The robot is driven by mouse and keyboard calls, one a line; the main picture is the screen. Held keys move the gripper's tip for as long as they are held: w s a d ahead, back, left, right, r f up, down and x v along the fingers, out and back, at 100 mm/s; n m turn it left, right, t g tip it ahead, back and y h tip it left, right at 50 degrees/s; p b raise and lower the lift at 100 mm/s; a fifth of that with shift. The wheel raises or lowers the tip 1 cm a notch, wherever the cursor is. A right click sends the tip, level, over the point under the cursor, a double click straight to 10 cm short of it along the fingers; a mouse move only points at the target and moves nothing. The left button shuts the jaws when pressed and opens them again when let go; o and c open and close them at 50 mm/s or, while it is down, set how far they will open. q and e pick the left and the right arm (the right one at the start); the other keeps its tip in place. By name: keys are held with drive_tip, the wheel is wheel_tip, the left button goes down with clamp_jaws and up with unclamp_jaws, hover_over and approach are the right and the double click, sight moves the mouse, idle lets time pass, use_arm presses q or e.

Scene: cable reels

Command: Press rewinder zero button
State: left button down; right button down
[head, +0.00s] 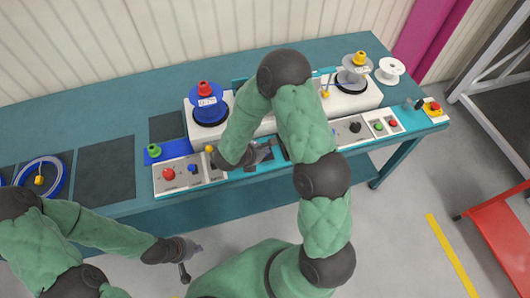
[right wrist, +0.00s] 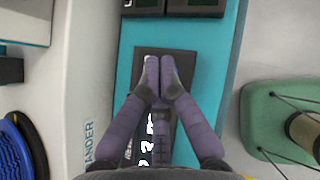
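The rewinder's white housing (head: 225,133) stands on the bench, with a turquoise front strip (right wrist: 205,95). In the right wrist view a dark panel (right wrist: 148,52) with white digits sits in the strip under my right gripper (right wrist: 160,68). The gripper's purple fingers are shut, tips together, with nothing visible between them. They hide part of the panel; I cannot tell whether they touch it. I cannot make out the zero button. In the head view the right gripper (head: 264,152) is at the strip, partly behind my arm. My left gripper (head: 191,258) is low in front of the bench; its fingers are unclear.
A blue reel (head: 210,104) and a grey reel (head: 354,74) sit on the housing. A grey panel with a red button (head: 168,174) lies left, and more control panels (head: 382,123) lie right. A blue cable coil (head: 54,183) lies far left. A red cart (head: 505,225) stands at right.

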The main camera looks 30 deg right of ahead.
drive_tip(key=shift+f+b, duration=0.4)
idle(0.3)
drive_tip(key=shift+r, duration=0.15)
drive_tip(key=shift+r+p, duration=0.5)
drive_tip(key=shift+r, duration=0.2)
drive_tip(key=shift+r+p, duration=1.7)
drive_tip(key=shift+r, duration=0.85)
drive_tip(key=shift+s+f, duration=0.1)
drive_tip(key=shift+f, duration=0.05)
